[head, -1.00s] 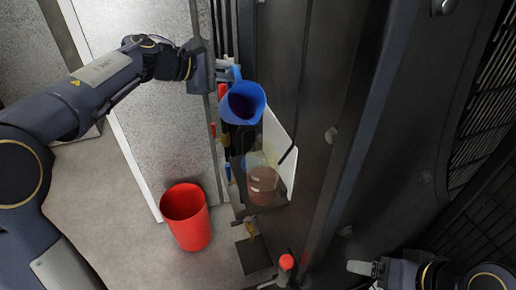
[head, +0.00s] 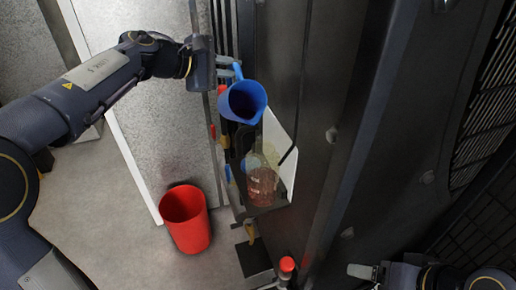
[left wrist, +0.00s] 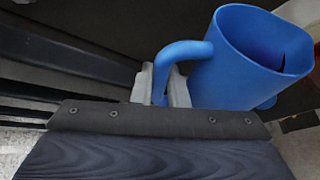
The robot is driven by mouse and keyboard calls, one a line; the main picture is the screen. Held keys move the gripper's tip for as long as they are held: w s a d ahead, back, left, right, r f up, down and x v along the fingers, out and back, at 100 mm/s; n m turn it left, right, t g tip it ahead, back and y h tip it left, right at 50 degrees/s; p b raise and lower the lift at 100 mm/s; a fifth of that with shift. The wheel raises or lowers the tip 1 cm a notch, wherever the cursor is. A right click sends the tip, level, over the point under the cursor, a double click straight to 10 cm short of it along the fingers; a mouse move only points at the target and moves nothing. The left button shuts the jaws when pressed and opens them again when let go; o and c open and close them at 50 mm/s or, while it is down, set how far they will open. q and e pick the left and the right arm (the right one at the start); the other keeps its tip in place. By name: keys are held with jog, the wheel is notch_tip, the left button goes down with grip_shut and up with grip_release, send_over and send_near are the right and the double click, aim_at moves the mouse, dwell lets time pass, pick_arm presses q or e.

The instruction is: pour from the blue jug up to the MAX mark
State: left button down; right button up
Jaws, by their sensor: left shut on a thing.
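The blue jug (head: 243,116) hangs in front of the dark machine, its open mouth facing the head camera; its inside is dark, so I cannot tell its level. My left gripper (head: 234,74) is shut on the jug's handle. In the left wrist view the grey fingers (left wrist: 166,88) close around the handle, with the jug (left wrist: 238,65) tilted beside them. Below the jug in the head view stands a clear container (head: 262,186) with reddish-brown liquid and faint pale markings; I cannot read a MAX mark. No stream shows. My right gripper (head: 360,271) is at the lower right, its opening unclear.
A red bucket (head: 186,218) stands on the floor left of the container. A white panel (head: 283,140) is behind the container. A red-capped item (head: 287,265) is at the bottom. The dark machine housing fills the right side; grey floor is free at the lower left.

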aim_at(235, 64)
pick_arm(q)
jog(key=shift+s+d+r+m+t+b, duration=0.25)
jog(key=shift+s+r+m+b, duration=0.25)
jog(key=shift+r, duration=0.15)
jog(key=shift+s+d+r+m+t+b, duration=0.25)
jog(key=shift+s+r+m+b, duration=0.15)
jog(key=shift+r+b, duration=0.15)
dwell(2.3)
jog(key=shift+r, duration=0.35)
dwell(0.7)
jog(key=shift+s+d+r+m+t+b, duration=0.2)
jog(key=shift+s+r+m+t+b, duration=0.2)
jog(key=shift+m+t+b, duration=0.15)
dwell(1.4)
